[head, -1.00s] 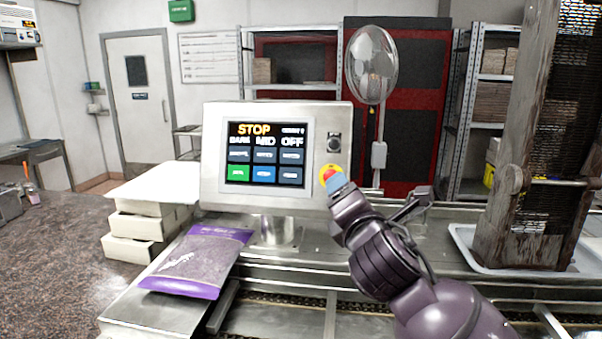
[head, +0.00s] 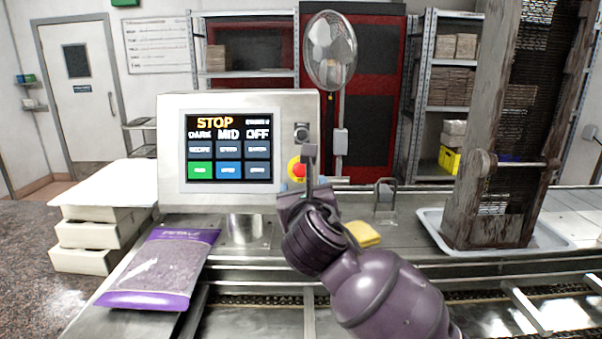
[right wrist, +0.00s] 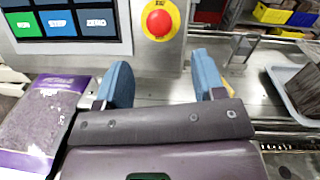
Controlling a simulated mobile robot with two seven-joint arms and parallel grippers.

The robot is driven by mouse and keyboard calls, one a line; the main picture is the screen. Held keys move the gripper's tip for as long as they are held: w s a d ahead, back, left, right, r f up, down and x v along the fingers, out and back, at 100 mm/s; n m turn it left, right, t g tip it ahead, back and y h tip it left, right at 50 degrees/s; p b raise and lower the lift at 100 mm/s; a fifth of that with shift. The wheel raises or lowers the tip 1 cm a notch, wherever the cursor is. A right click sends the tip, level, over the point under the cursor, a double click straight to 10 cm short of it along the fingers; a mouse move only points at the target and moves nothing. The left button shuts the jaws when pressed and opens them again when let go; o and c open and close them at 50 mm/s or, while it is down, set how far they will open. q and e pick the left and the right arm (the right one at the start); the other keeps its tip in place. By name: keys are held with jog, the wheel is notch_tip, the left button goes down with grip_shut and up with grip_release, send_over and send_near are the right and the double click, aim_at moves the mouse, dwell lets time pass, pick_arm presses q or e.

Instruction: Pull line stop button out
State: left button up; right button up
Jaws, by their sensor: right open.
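The line stop button is a round red knob on a yellow ring (head: 297,169), low on the right side of the control panel (head: 167,150). The panel's screen reads STOP. In the right wrist view the red button (right wrist: 160,22) shows whole, ahead of the fingers and between their lines. My right gripper (head: 303,178) is in front of the panel, partly over the button in the head view. In the right wrist view its two blue fingers (right wrist: 162,82) are spread with nothing between them, apart from the button. My left gripper is not in view.
A purple bag (head: 165,262) lies on the steel counter left of my arm, by stacked white boxes (head: 85,235). A yellow sponge-like block (head: 363,235) lies behind my wrist. A grey tray (head: 432,222) holds a wooden frame (head: 485,150) at right.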

aim_at(301, 172)
jog(key=w, duration=0.5)
jog(key=w+p, duration=0.1)
jog(key=w, duration=0.2)
jog(key=shift+w+a, duration=0.2)
jog(key=shift+a, duration=0.1)
jog(key=shift+c, duration=0.3)
